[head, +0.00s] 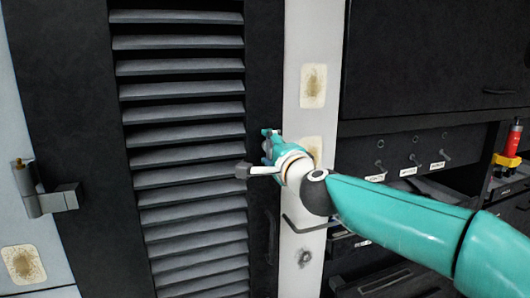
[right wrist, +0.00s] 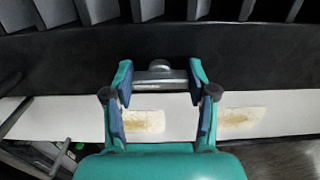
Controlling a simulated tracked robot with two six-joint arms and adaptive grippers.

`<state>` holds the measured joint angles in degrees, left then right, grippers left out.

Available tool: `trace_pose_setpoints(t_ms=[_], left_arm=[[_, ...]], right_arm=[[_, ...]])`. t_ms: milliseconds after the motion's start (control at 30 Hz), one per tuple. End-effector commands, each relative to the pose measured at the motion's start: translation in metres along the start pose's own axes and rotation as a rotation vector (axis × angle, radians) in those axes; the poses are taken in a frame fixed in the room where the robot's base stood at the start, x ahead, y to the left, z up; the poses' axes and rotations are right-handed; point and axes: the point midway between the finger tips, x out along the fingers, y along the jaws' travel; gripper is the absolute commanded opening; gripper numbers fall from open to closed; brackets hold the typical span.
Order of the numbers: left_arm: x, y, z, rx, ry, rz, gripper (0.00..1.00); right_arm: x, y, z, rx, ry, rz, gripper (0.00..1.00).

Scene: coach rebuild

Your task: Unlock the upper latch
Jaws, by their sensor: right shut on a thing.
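The latch (right wrist: 160,72) is a short grey metal bar with a round boss, on the dark door frame beside the pale post, in the right wrist view. My right gripper (right wrist: 160,83) has one teal finger at each end of the bar and is shut on it. In the head view my right gripper (head: 269,146) is at the door's right edge, and its wrist and fingers hide most of the latch. I cannot tell from these views whether the latch has turned. My left gripper is not in view.
The dark louvred door (head: 130,185) fills the left-middle, with a grey hinge-like fitting (head: 45,198) at far left. The pale post (head: 310,40) has worn patches. Right of it are dark cabinets (head: 430,60), labelled switches (head: 413,160) and a red-and-yellow object (head: 511,142).

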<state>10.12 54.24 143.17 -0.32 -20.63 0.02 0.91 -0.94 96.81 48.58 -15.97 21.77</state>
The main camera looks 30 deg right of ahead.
Motion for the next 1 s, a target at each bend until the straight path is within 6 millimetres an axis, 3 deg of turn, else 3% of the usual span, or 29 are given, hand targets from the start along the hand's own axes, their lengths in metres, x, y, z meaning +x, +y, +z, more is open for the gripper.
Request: trace_pose_setpoints(t_ms=[500, 533, 633, 667, 1000], left_arm=[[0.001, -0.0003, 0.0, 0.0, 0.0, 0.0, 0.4], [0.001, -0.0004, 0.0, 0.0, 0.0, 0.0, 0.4], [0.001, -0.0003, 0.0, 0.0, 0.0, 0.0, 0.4], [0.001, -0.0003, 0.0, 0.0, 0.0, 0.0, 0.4], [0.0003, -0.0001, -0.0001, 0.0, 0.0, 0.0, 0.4]], right_arm=[[0.0009, 0.0043, 0.0008, 0.023, -0.002, 0.008, 0.22], [0.0009, 0.0044, 0.0008, 0.023, -0.002, 0.008, 0.62], [0.0009, 0.0039, 0.0008, 0.022, -0.001, 0.007, 0.78], [0.0008, 0.0036, 0.0008, 0.022, -0.001, 0.007, 0.82], [-0.0008, 0.0012, 0.0007, 0.02, -0.001, 0.002, 0.82]])
